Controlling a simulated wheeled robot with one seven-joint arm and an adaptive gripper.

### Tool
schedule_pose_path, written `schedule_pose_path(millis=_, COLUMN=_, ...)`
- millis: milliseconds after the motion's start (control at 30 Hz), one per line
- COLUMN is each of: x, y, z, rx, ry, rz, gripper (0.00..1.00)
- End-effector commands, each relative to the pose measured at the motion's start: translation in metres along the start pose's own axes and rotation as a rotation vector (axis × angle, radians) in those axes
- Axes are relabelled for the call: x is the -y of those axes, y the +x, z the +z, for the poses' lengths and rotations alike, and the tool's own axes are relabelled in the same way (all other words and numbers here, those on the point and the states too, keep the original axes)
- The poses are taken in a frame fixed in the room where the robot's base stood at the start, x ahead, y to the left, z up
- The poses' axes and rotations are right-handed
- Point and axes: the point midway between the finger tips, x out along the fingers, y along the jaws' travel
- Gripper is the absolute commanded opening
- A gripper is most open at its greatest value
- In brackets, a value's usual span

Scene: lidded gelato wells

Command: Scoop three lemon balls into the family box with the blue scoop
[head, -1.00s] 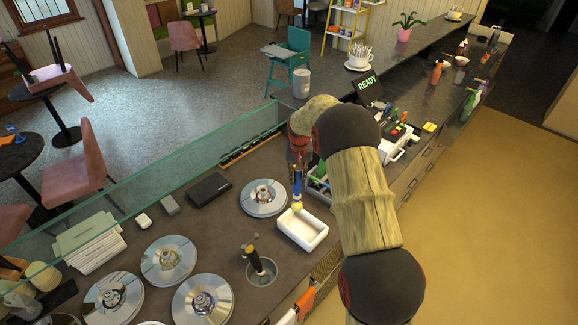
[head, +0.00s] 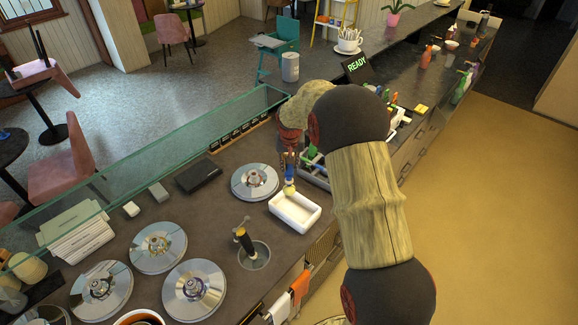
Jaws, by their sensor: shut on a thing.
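My gripper (head: 289,156) is small and partly hidden by my arm. It is shut on the blue scoop (head: 290,172), which points down. A pale yellow ball (head: 290,189) shows at the scoop's lower end, at the back left edge of the white box (head: 309,222). I cannot tell whether it touches the box. The visible inside of the box looks empty. Several round metal lids lie on the counter, one behind the box (head: 255,182) and others to the left (head: 158,247). No label tells which well is lemon.
A round sink-like well (head: 259,262) with a dark-handled tool (head: 244,240) stands left of the box. A grey caddy (head: 316,174) with coloured handles is just right of the scoop. A glass screen (head: 150,165) runs along the counter's back edge. Cloths (head: 280,307) hang at the front.

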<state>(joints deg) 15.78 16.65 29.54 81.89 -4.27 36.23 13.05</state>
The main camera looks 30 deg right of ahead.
Motion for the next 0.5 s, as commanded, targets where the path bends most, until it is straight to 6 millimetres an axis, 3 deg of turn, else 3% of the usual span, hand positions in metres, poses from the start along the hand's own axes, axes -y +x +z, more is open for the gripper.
schedule_pose_path(millis=500, x=0.0, y=0.011, z=0.028, rx=-0.158, ry=-0.001, rz=0.0, gripper=0.0)
